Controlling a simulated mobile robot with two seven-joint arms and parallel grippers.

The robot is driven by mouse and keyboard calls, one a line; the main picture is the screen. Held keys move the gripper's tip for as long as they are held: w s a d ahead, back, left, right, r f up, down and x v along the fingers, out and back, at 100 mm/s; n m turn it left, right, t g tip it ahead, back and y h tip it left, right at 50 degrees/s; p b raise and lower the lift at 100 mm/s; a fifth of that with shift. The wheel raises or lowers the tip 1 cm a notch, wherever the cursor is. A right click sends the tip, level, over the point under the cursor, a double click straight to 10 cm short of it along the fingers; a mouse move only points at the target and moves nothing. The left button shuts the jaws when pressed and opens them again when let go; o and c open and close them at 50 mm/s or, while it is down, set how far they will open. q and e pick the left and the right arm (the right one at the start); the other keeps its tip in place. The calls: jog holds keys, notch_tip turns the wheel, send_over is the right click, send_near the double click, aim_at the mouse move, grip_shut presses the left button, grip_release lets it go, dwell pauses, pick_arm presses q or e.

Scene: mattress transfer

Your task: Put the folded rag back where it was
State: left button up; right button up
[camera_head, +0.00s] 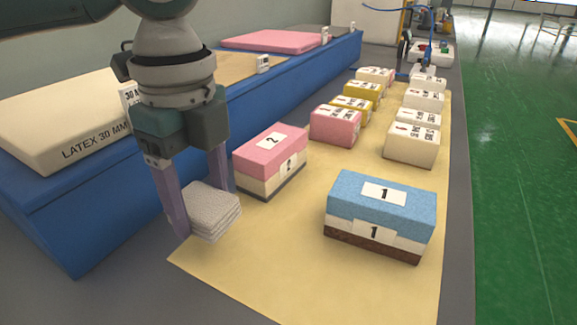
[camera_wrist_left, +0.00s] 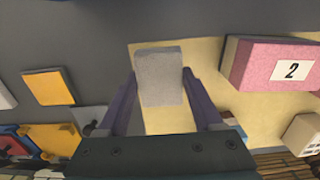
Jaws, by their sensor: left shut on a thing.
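The folded rag (camera_head: 213,211) is a light grey stack of layers. My left gripper (camera_head: 207,212) is shut on it, with one purple finger on each side. It is near the left corner of the yellow mat (camera_head: 255,262), left of the pink block labelled 2. In the left wrist view the rag (camera_wrist_left: 160,75) shows between the fingertips (camera_wrist_left: 158,85), with the mat partly behind it. I cannot tell whether the rag touches the surface below. My right gripper is not in view.
A pink and cream block labelled 2 (camera_head: 270,160) stands just right of the gripper. A blue block labelled 1 (camera_head: 380,215) stands farther right. Several blocks stand behind. A blue platform (camera_head: 75,222) with a latex mattress (camera_head: 62,122) is at left. The mat's front is clear.

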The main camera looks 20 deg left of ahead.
aim_at(203, 201)
pick_arm(q)
notch_tip(203, 201, down, 4)
jog(key=shift+r+b, duration=0.1)
jog(key=shift+b, duration=0.35)
jog(key=shift+f, duration=0.2)
jog(key=shift+f, duration=0.15)
jog(key=o, duration=1.3)
notch_tip(203, 201, up, 12)
jog(key=p, duration=0.2)
jog(key=shift+d+r+p, duration=0.15)
jog(key=shift+r+p, duration=0.05)
jog(key=shift+p, duration=0.1)
